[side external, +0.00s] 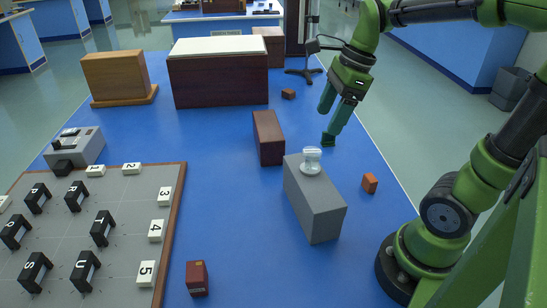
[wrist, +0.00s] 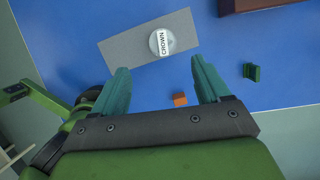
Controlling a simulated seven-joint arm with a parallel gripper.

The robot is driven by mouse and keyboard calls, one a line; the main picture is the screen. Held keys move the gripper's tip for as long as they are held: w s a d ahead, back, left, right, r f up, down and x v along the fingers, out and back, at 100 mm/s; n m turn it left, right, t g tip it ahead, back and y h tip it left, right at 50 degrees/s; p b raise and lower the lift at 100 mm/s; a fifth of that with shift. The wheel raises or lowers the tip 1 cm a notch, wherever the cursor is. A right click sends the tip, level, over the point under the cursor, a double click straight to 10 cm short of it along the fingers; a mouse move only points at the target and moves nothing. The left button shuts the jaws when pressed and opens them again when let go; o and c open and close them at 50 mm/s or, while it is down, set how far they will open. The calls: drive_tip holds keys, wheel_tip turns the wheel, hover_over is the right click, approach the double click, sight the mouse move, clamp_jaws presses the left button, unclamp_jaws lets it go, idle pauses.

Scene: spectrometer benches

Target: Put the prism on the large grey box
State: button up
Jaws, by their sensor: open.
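A clear glass piece, which I take for the prism (side external: 311,160), sits on top of the large grey box (side external: 318,208), near its far end. In the wrist view the glass piece (wrist: 161,42) looks round, with a white label reading CROWN, and rests on the grey box (wrist: 125,46). My gripper (side external: 328,122) is open and empty, above the blue bench behind and to the right of the box in the side view. In the wrist view its fingers (wrist: 160,64) are apart, with the glass piece beyond them, not between them.
A brown box (side external: 268,138) stands close behind the grey box. A small orange block (side external: 369,183) lies to its right. A small green block (wrist: 251,72) lies right of my fingers in the wrist view. A lettered board (side external: 110,205) fills the left front.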

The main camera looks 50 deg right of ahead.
drive_tip(key=s+a+n+t, duration=0.2)
drive_tip(key=a+n, duration=0.2)
drive_tip(key=n, duration=0.7)
drive_tip(key=s+a+n+t, duration=0.2)
drive_tip(key=a+n, duration=0.2)
drive_tip(key=n, duration=0.7)
drive_tip(key=shift+a+r+n+t, duration=0.3)
drive_tip(key=shift+a+r+t, duration=0.1)
